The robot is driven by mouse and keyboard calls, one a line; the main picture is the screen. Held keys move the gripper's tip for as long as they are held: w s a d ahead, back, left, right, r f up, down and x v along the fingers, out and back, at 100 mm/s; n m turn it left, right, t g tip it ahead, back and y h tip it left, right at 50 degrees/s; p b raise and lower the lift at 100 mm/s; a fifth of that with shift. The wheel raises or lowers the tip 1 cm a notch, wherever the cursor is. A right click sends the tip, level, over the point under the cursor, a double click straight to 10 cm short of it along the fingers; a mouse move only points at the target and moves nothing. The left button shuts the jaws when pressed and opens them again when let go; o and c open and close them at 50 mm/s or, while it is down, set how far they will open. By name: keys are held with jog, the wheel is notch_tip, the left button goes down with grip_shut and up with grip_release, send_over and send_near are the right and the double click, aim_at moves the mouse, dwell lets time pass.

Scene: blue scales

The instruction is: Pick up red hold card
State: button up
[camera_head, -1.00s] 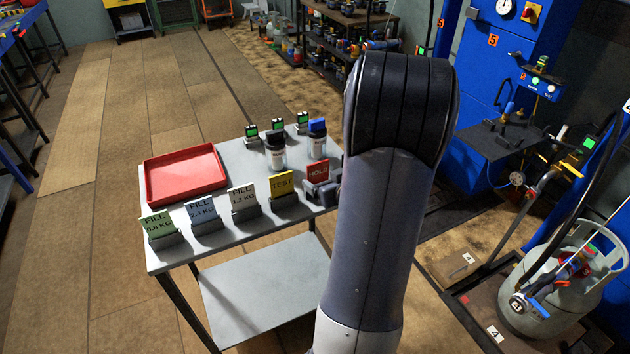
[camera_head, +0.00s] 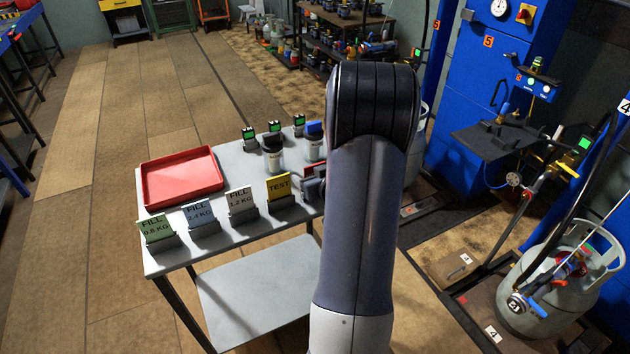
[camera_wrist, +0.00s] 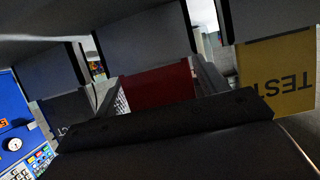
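In the wrist view the red card (camera_wrist: 158,88) fills the middle, between my two fingers. My gripper (camera_wrist: 163,92) is open around it, one finger close to each side edge; whether they touch it is unclear. In the head view my gripper (camera_head: 313,188) is low at the card's place, mostly hidden by my arm. The card's lettering is hidden.
The yellow TEST card (camera_head: 279,187) stands just left of my gripper. FILL cards (camera_head: 241,201) continue leftward in holders. A red tray (camera_head: 182,178) lies at the back left.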

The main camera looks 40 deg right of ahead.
jog(key=c, duration=0.7)
jog(key=shift+c, duration=0.2)
jog(key=shift+r, duration=0.15)
